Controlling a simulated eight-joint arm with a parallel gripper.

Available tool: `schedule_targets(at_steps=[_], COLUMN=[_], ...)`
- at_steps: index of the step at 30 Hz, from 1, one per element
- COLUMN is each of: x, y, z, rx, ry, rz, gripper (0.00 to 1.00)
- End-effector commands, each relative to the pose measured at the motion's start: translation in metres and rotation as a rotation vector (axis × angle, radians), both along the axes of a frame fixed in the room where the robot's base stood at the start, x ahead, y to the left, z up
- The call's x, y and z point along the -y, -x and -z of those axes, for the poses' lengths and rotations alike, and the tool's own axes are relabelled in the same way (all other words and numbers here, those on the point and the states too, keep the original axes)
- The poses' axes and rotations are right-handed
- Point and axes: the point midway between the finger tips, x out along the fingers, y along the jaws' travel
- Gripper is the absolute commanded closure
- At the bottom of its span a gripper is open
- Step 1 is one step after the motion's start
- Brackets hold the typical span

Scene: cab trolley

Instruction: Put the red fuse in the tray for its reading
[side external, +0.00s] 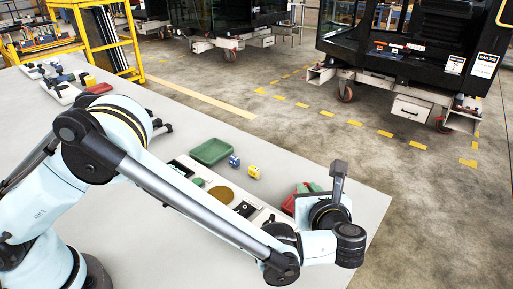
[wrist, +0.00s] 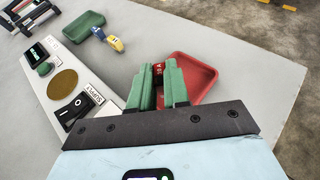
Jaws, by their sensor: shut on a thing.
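My gripper (wrist: 160,80) has green fingers shut on the red fuse (wrist: 158,69); only a small red and dark part of it shows between them. In the wrist view the fingers overlap the left part of the red tray (wrist: 205,75); I cannot tell the fuse's height above it. The green tray (wrist: 83,25) lies at the upper left and looks empty. In the side view, the green tray (side external: 211,152) is clear, and my wrist largely hides the red tray. The meter's small display (wrist: 36,53) is lit green, its reading too small to read.
A blue fuse (wrist: 98,33) and a yellow fuse (wrist: 116,44) stand between the trays. The white panel holds a green button (wrist: 45,69), a gold disc (wrist: 62,83) and a black supply switch (wrist: 75,108). The table's edge lies beyond the red tray.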

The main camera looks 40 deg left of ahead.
Motion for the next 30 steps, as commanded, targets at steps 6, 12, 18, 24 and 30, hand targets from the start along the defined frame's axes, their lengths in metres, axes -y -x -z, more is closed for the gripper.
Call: schedule_targets(at_steps=[6, 12, 18, 24, 30], x=[-0.004, -0.004, -0.004, -0.004, -0.004], y=[-0.007, -0.006, -0.006, -0.006, -0.006], z=[0.013, 0.039, 0.045, 0.045, 0.048], rx=[0.000, 0.000, 0.001, 0.000, 0.000], ry=[0.000, 0.000, 0.001, 0.000, 0.000], rz=[0.000, 0.000, 0.000, -0.001, -0.001], gripper=[1.00, 1.00, 1.00, 1.00, 0.69])
